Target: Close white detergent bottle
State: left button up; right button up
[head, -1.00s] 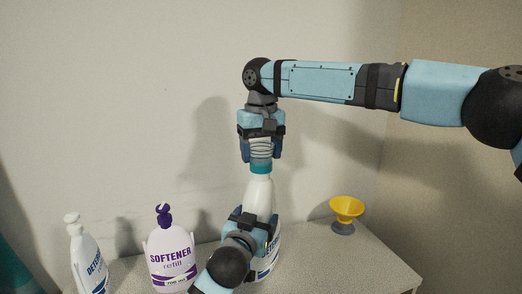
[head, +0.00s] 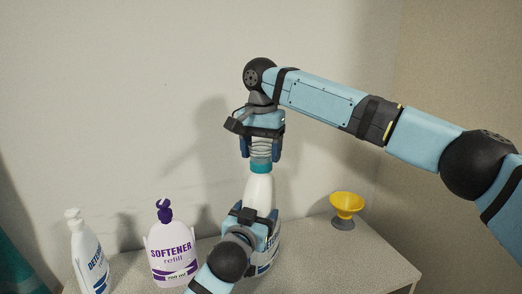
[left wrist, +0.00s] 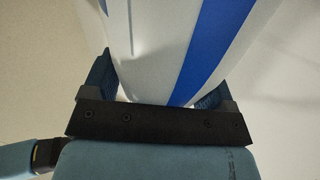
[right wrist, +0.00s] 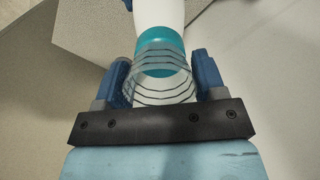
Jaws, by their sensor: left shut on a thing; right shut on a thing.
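The white detergent bottle (head: 259,192) stands upright on the shelf, with a teal neck (head: 260,167) at its top. My left gripper (head: 262,226) is shut around its body; the left wrist view shows the white body with a blue stripe (left wrist: 208,50) between the fingers. My right gripper (head: 261,150) is above, pointing down, shut on a clear ribbed cap (right wrist: 161,82). The cap sits at the teal neck, which also shows in the right wrist view (right wrist: 161,47). How tightly it is seated I cannot tell. Part of the bottle's label is hidden by my left gripper.
A purple-topped softener bottle (head: 173,255) and another white detergent bottle (head: 88,254) stand on the left. A yellow funnel (head: 346,206) on a grey base stands at the right. The shelf's front right (head: 375,262) is clear. A wall is close behind.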

jog(key=m, duration=0.4)
jog(key=shift+m, duration=0.3)
jog(key=m, duration=0.4)
jog(key=shift+m, duration=0.3)
jog(key=m, duration=0.8)
jog(key=shift+m, duration=0.4)
jog(key=o, duration=0.9)
jog(key=shift+r, duration=0.1)
jog(key=shift+r, duration=2.15)
